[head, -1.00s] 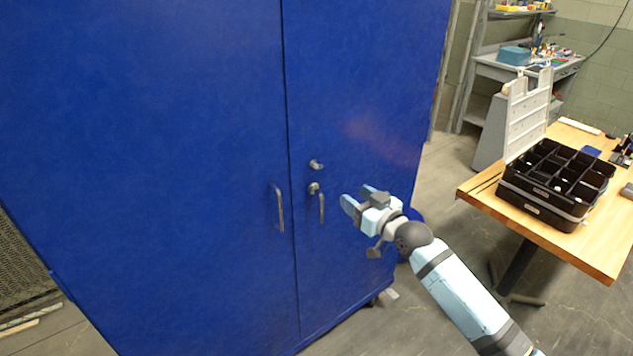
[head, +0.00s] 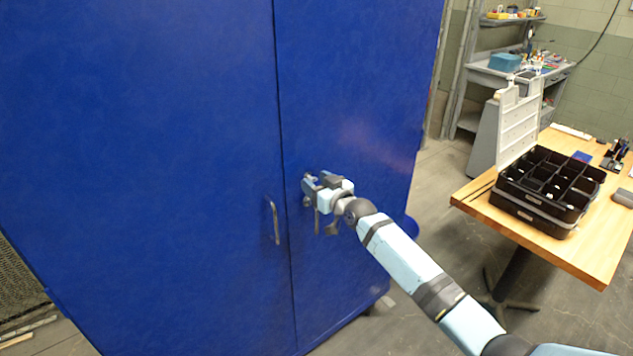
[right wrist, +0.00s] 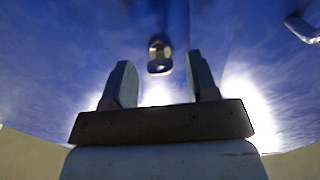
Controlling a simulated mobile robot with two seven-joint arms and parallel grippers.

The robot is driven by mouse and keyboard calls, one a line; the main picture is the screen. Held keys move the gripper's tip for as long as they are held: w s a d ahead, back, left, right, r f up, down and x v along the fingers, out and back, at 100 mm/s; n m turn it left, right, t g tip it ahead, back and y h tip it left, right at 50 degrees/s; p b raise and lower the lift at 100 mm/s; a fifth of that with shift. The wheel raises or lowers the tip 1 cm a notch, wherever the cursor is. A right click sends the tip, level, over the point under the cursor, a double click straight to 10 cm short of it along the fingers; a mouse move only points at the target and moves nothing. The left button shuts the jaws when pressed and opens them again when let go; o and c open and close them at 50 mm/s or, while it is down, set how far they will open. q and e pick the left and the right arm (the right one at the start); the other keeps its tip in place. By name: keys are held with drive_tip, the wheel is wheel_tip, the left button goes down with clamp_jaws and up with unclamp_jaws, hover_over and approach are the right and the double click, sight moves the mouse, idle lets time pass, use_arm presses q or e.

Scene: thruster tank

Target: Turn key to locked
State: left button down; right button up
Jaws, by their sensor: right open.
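A small metal key (right wrist: 160,66) sits in a round lock on the blue cabinet (head: 180,150). In the right wrist view it shows between and just beyond the fingertips, with clear gaps on both sides. My right gripper (head: 308,182) is open and empty in front of the right door, with its fingers pointing at the key. In the head view the gripper mostly hides the key. My left gripper is not in view.
A vertical handle (head: 273,220) is on the left door. Another handle (head: 316,221) hangs just below my right gripper. A wooden table (head: 590,262) with an open black organizer case (head: 535,219) stands at right. Floor between cabinet and table is mostly clear.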

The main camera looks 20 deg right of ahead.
drive_tip(key=c, duration=0.9)
drive_tip(key=shift+m, duration=0.4)
drive_tip(key=m, duration=0.3)
drive_tip(key=shift+m, duration=0.4)
drive_tip(key=m, duration=0.4)
drive_tip(key=shift+m+b, duration=0.3)
drive_tip(key=m, duration=0.4)
drive_tip(key=m+p, duration=0.1)
drive_tip(key=m, duration=0.3)
drive_tip(key=shift+w+m, duration=0.1)
drive_tip(key=shift+m, duration=0.2)
